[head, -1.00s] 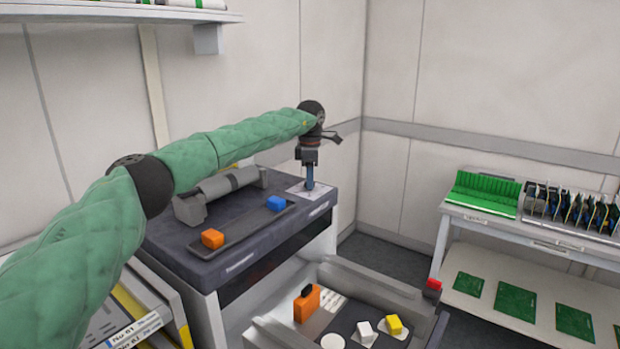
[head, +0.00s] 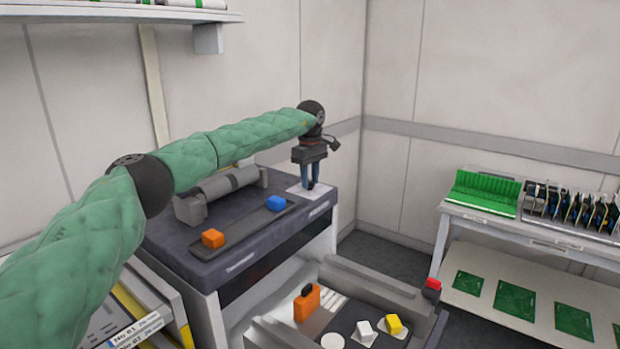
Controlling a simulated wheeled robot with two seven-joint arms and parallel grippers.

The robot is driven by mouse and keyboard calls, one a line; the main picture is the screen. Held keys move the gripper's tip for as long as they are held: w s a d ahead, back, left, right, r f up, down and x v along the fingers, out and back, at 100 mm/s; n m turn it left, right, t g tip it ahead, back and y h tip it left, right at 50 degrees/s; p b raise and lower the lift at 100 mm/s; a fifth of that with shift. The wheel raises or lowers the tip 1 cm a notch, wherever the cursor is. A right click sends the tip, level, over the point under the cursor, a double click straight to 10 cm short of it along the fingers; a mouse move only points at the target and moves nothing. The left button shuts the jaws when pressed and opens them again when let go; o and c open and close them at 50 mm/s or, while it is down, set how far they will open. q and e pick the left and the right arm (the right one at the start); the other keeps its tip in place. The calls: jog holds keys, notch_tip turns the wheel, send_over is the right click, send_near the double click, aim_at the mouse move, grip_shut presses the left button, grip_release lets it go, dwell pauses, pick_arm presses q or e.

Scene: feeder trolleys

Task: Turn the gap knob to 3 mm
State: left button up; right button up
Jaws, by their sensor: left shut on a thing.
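My left gripper (head: 311,186) points straight down over the white dial plate (head: 296,191) at the right back corner of the dark machine top (head: 215,254). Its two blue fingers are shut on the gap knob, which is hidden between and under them. The scale marks on the plate are too small to read, so I cannot tell the knob's setting. My right gripper is not in view.
An orange block (head: 212,238) and a blue block (head: 276,203) sit at a dark slot on the machine top, beside a grey roller (head: 228,184). Below, an open drawer (head: 372,283) holds small parts. A bench with green boards (head: 485,193) stands at right.

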aim_at(310, 182)
pick_arm(q)
jog(key=shift+r+m, duration=0.15)
jog(key=shift+m, duration=0.15)
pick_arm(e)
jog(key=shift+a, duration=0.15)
pick_arm(q)
jog(key=o, duration=1)
jog(key=shift+c, duration=0.2)
jog(key=shift+r, duration=0.45)
notch_tip(310, 182, up, 6)
jog(key=shift+f+b, duration=0.1)
jog(key=shift+b, duration=0.7)
jog(key=shift+r, duration=0.45)
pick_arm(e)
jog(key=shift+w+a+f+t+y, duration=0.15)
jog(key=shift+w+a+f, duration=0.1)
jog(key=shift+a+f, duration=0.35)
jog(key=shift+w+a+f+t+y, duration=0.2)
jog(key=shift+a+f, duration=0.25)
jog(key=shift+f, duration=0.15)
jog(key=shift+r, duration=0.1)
